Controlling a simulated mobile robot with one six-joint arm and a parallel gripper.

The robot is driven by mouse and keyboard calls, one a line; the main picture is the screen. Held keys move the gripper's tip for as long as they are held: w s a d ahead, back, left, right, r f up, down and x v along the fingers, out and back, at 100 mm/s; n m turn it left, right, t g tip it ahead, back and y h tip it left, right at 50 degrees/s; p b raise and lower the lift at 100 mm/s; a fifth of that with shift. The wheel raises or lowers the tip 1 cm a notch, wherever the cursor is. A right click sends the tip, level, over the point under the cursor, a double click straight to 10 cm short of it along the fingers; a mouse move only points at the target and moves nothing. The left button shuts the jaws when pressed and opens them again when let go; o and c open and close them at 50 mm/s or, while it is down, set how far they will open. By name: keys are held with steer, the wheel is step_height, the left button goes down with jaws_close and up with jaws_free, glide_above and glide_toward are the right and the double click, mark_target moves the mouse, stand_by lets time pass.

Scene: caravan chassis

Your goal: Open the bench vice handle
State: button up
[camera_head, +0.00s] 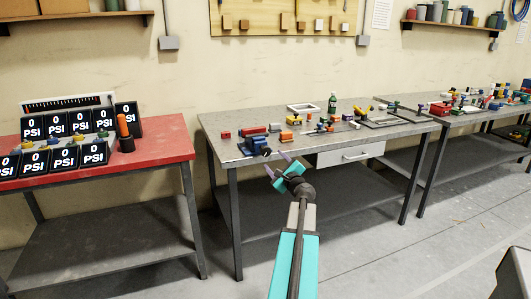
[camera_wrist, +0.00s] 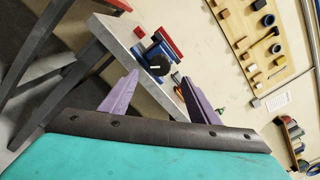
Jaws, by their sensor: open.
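The bench vice (camera_head: 256,146) is a small blue and dark device at the front left edge of the middle metal table. It also shows in the wrist view as a blue body (camera_wrist: 141,48) with a dark round part (camera_wrist: 157,65) facing me. I cannot clearly make out its handle bar. My gripper (camera_head: 277,162) has two purple fingers and is open and empty, just in front of the vice and near the table edge. In the wrist view the vice appears between and beyond the fingertips (camera_wrist: 160,76), with a visible gap and no contact.
The grey metal table (camera_head: 222,127) holds several coloured parts, a green bottle (camera_head: 332,103) and a white frame (camera_head: 302,108). A drawer (camera_head: 350,155) hangs under its front edge. A red table (camera_head: 160,145) with PSI displays stands left. The floor in front is clear.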

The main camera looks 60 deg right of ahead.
mark_target(267, 153)
steer(key=shift+p+x, duration=0.5)
steer(key=shift+x, duration=4.9)
steer(key=shift+a, duration=0.1)
steer(key=c, duration=1)
steer(key=shift+c, duration=0.2)
steer(key=shift+f+n+b, duration=0.15)
steer(key=shift+n+b, duration=0.45)
steer(key=shift+b, duration=0.6)
steer(key=n+b, duration=0.2)
steer(key=b, duration=0.1)
steer(key=shift+b, duration=0.35)
steer(key=n+b, duration=0.2)
steer(key=b, duration=0.2)
steer(key=shift+n, duration=0.4)
steer(key=shift+r+n+b, duration=0.25)
steer(key=shift+n+b, duration=0.25)
steer(key=shift+b, duration=0.15)
steer(key=shift+r, duration=0.1)
